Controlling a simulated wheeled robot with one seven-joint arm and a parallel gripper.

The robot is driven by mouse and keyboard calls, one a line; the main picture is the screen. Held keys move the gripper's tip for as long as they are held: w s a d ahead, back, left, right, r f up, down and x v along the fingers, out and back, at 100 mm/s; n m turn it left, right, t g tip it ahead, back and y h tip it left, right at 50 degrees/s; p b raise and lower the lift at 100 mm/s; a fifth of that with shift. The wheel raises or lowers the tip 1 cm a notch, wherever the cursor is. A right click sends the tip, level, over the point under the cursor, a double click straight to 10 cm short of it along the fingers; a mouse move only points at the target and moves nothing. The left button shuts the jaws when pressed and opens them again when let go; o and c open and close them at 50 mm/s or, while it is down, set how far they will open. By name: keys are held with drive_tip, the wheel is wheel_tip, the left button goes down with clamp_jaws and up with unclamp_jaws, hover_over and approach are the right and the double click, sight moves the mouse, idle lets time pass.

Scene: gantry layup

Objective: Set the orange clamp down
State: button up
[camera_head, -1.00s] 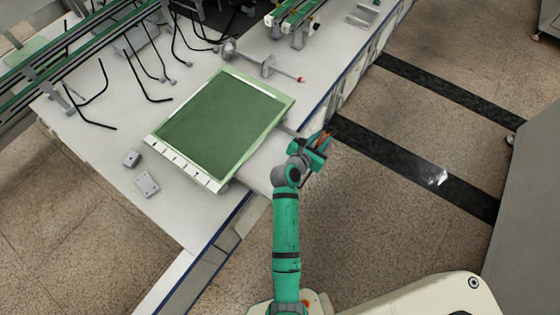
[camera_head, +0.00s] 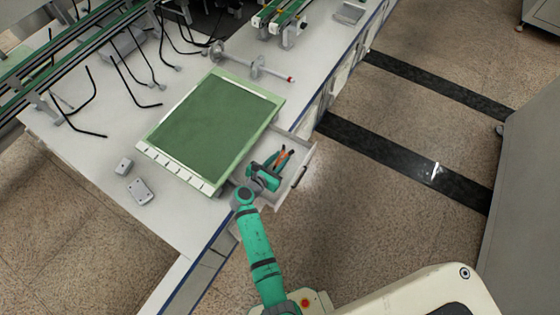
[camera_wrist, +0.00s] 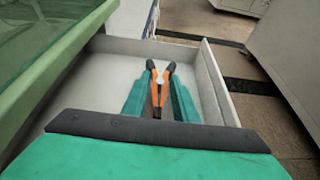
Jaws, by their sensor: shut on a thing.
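The orange clamp (camera_wrist: 158,92) has dark handle tips and sits between the two teal fingers of my gripper (camera_wrist: 159,98) in the wrist view. My gripper is shut on it. In the head view the clamp (camera_head: 281,158) shows as a small orange and dark shape at the end of my gripper (camera_head: 274,166). Both are over an open white drawer (camera_head: 295,179) at the table's edge. In the wrist view the drawer (camera_wrist: 212,84) has pale walls around an empty-looking floor. I cannot tell whether the clamp touches the drawer floor.
A green mat board (camera_head: 215,130) with a pale edge lies on the white table beside the drawer. Two small grey blocks (camera_head: 140,191) lie at the table's near left. A metal shaft with discs (camera_head: 255,66) lies behind the board. Open floor is to the right.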

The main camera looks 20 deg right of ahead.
drive_tip(key=shift+f, duration=0.95)
drive_tip(key=o, duration=1.1)
drive_tip(key=v, duration=1.2)
drive_tip(key=shift+r, duration=0.1)
